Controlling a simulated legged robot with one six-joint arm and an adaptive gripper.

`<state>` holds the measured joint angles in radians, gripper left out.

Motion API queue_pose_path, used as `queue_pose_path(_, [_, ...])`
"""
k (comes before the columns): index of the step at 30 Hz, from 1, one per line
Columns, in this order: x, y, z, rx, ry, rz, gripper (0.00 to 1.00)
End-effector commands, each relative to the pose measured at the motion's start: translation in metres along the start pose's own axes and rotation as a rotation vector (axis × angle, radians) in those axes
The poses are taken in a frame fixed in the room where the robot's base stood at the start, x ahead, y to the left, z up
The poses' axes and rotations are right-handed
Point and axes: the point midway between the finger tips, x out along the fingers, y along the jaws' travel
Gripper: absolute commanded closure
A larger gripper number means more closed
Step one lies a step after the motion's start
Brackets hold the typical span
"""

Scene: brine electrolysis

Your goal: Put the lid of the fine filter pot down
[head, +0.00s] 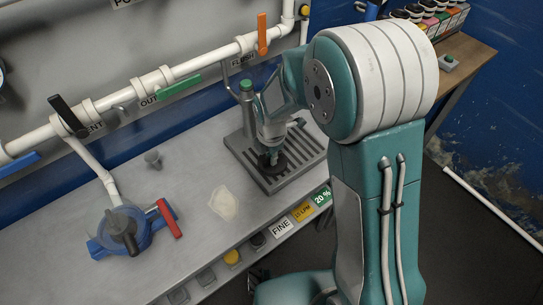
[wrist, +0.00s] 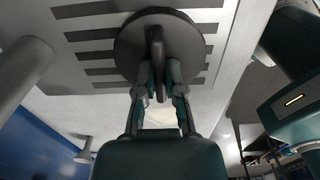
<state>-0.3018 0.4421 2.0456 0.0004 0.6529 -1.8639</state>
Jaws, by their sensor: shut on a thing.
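My gripper (head: 270,153) is shut on the upright handle of a dark round lid (wrist: 185,42). In the head view the lid (head: 278,166) is a dark disc just under my fingers, partly hidden by them. It is over the slatted grey rack (head: 295,181) on the bench. The slats also show behind the lid in the wrist view. I cannot tell whether the lid touches the rack. A blue pot-like fitting (head: 104,246) with a black handle and a red lever stands at the left; I cannot tell whether it is the fine filter pot.
A pale flat sheet (head: 224,203) and a small grey piece (head: 153,159) lie on the bench. White pipes (head: 187,68) with coloured levers run along the back. A FINE label (head: 282,227) is on the front edge.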

Motion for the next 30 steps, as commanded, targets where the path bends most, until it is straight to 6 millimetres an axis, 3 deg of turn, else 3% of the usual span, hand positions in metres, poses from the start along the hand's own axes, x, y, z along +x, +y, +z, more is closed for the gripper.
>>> queue_pose_path(5, [0.001,-0.001,0.001,0.0,0.001,-0.001,1.0])
queue_pose_path(6, [0.001,-0.001,0.001,0.001,0.002,0.0,0.7])
queue_pose_path(7, [0.001,-0.001,0.001,0.001,0.002,0.0,0.56])
queue_pose_path(8, [0.001,-0.001,0.002,0.001,0.002,0.0,0.53])
queue_pose_path(20, [-0.003,0.0,0.0,0.0,0.0,0.0,0.53])
queue_pose_path(23, [-0.015,0.0,0.0,0.0,-0.001,0.003,0.53])
queue_pose_path(30, [-0.064,0.0,0.001,0.0,-0.001,0.005,0.53])
